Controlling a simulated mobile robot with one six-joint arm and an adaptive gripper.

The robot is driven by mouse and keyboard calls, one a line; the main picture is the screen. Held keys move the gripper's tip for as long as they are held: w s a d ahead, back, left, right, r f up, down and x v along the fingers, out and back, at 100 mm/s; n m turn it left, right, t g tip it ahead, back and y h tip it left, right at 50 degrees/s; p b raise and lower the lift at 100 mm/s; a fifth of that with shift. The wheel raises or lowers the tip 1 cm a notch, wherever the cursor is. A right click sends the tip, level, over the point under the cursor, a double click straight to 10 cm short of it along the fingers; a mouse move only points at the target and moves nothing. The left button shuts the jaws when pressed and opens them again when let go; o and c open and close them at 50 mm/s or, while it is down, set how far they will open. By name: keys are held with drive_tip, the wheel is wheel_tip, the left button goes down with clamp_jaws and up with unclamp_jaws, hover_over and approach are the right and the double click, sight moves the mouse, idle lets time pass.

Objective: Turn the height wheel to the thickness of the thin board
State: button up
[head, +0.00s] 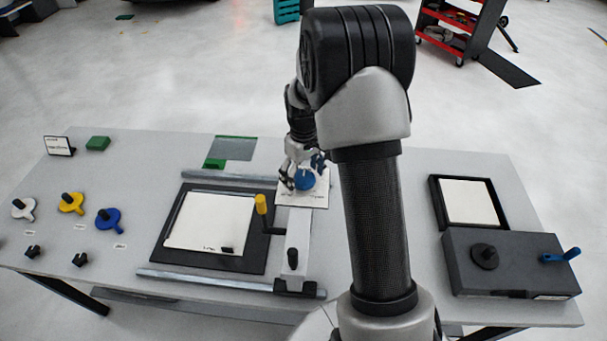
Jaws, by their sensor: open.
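A round blue wheel (305,181) sits on a white plate (316,200) with small markings near the middle of the table. I take it to be the height wheel; its setting is too small to read. My gripper (302,172) points down at the wheel, its fingers open and close around or beside it. I cannot tell whether they touch it. A white board (208,222) lies on a black bed (170,257) to the left, and another pale board (468,202) lies in a black tray (436,194) at right. I cannot tell which is the thin one.
A yellow-handled crank (261,205) and a grey carriage (297,242) stand beside the bed between metal rails (215,281). White, yellow and blue handled knobs (107,221) lie at left. A dark box (510,262) stands at front right. My arm hides the table's middle right.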

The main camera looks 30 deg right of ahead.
sight(303, 178)
wheel_tip(303, 178, up, 12)
idle(0.5)
idle(0.3)
drive_tip(key=s+a+r+m+t+b, duration=0.1)
drive_tip(key=s+a+r+b, duration=0.2)
drive_tip(key=s+a, duration=0.3)
drive_tip(key=s+a+r+t+b, duration=0.2)
drive_tip(key=s+a+r+b, duration=0.15)
drive_tip(key=s, duration=0.35)
drive_tip(key=s+a+f+b, duration=0.2)
drive_tip(key=s+f, duration=0.1)
drive_tip(key=s, duration=0.3)
drive_tip(key=s+a+f+m+t+b, duration=0.1)
drive_tip(key=s+a+f+b, duration=0.1)
drive_tip(key=s, duration=0.5)
drive_tip(key=shift+a+f+t, duration=0.3)
drive_tip(key=shift+a+f, duration=0.05)
drive_tip(key=shift+f, duration=0.25)
